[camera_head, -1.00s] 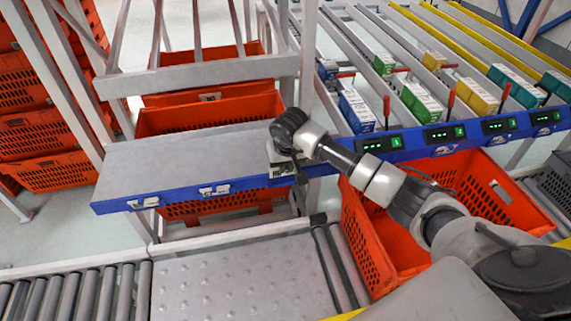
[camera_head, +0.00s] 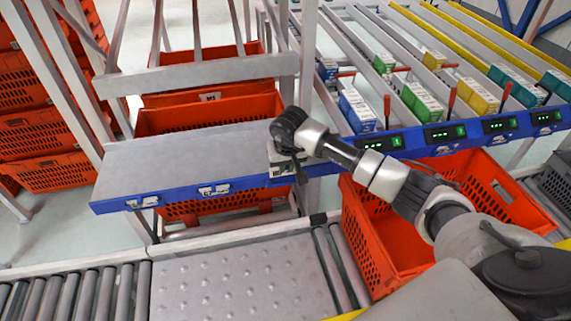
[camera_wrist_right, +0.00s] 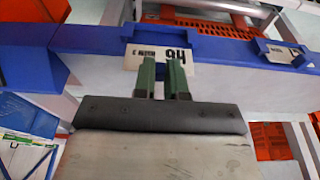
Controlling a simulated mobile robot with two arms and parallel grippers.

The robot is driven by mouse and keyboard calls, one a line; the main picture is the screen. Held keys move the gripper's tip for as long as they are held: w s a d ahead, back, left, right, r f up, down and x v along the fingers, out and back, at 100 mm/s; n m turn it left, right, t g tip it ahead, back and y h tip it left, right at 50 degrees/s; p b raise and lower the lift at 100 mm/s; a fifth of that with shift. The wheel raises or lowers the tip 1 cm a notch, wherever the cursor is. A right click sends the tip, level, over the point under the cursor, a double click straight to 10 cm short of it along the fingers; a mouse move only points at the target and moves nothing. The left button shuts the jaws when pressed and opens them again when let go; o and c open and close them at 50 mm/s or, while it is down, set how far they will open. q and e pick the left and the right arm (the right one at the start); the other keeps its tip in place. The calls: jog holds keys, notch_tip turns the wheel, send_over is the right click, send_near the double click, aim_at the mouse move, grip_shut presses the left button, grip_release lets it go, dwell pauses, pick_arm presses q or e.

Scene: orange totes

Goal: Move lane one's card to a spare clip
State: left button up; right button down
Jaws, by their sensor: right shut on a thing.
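My right gripper (camera_wrist_right: 162,78) is shut on a white card (camera_wrist_right: 140,57) with dark printing. The card is at the front face of the blue rail (camera_wrist_right: 215,75) in the right wrist view; I cannot tell whether it sits in a clip. In the head view my right gripper (camera_head: 290,172) is at the right end of the grey shelf's blue front edge (camera_head: 180,195), and its hand hides the card. Two pale clips or labels, one at left (camera_head: 143,202) and one at middle (camera_head: 214,190), are on that edge. My left gripper is not in view.
Flow lanes with cartons, such as a blue-white one (camera_head: 357,112), lie beyond a blue rail with green-lit displays (camera_head: 445,133). An orange tote (camera_head: 365,235) stands below my right arm. A roller conveyor (camera_head: 70,295) runs along the front. The grey shelf top (camera_head: 190,155) is bare.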

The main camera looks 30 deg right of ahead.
jog(key=shift+f+b, duration=1.45)
jog(key=shift+f, duration=0.05)
jog(key=c, duration=1.1)
grip_release()
jog(key=v, duration=1)
jog(key=shift+r, duration=0.4)
